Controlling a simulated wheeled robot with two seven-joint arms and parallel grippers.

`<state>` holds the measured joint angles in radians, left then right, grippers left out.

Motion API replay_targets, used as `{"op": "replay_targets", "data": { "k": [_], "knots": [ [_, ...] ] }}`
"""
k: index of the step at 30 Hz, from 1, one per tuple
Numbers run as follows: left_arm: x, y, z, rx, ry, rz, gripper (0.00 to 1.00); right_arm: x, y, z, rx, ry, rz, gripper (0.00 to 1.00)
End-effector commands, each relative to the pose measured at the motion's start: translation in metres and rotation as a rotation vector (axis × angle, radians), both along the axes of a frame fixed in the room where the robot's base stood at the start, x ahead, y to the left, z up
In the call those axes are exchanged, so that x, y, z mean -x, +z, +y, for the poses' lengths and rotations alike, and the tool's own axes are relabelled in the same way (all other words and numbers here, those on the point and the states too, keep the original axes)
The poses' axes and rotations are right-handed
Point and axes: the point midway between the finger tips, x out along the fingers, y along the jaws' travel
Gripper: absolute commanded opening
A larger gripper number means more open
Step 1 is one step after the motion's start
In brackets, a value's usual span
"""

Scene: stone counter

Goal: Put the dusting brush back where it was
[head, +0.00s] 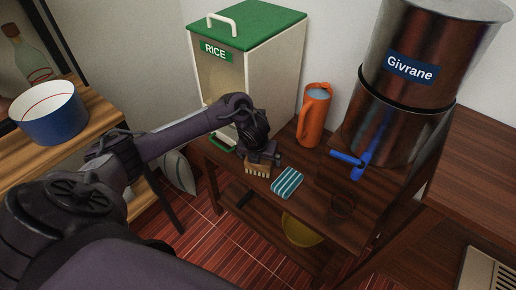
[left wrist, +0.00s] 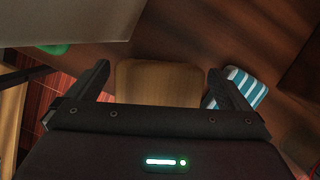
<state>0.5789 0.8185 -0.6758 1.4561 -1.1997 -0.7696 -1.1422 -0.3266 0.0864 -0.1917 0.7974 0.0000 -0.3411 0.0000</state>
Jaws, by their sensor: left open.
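The dusting brush (head: 257,169) has a tan wooden block and pale bristles. It is on the dark wooden table (head: 338,180), near its front left edge, just left of a striped sponge. In the left wrist view the brush's wooden top (left wrist: 158,82) lies between my open left fingers (left wrist: 159,70), with a gap to each side. My left gripper (head: 263,160) is right at the brush in the head view and partly covers it. I cannot tell how far down the fingers reach. My right gripper is not in view.
The blue-and-white striped sponge (head: 287,183) is close to my right-hand finger in the wrist view. Behind stand a RICE bin (head: 270,75), an orange jug (head: 314,115) and a Givrane metal dispenser (head: 390,125) with a blue tap (head: 350,160). A yellow bowl (head: 300,232) is below.

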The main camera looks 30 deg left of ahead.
Motion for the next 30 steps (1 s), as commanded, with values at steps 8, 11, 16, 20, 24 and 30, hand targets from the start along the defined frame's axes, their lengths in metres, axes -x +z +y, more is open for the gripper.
{"op": "replay_targets", "data": {
  "k": [8,11,16,20,24,30],
  "knots": [
    [0.016,0.062,-0.006,-0.001,-0.002,-0.005,1.0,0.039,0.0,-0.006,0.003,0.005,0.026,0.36],
    [0.022,0.079,-0.007,-0.003,-0.002,-0.003,1.0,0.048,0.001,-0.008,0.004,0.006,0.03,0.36],
    [0.028,0.098,-0.008,-0.002,-0.001,-0.002,1.0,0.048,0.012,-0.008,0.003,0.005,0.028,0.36],
    [0.03,0.101,-0.01,0.0,0.0,0.0,1.0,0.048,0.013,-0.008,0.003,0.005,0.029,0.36],
    [0.03,0.1,-0.01,0.0,0.0,0.0,1.0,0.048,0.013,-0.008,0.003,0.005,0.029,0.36],
    [0.03,0.1,-0.01,0.0,0.001,0.0,1.0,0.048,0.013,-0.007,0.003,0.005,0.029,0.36]
  ]
}}
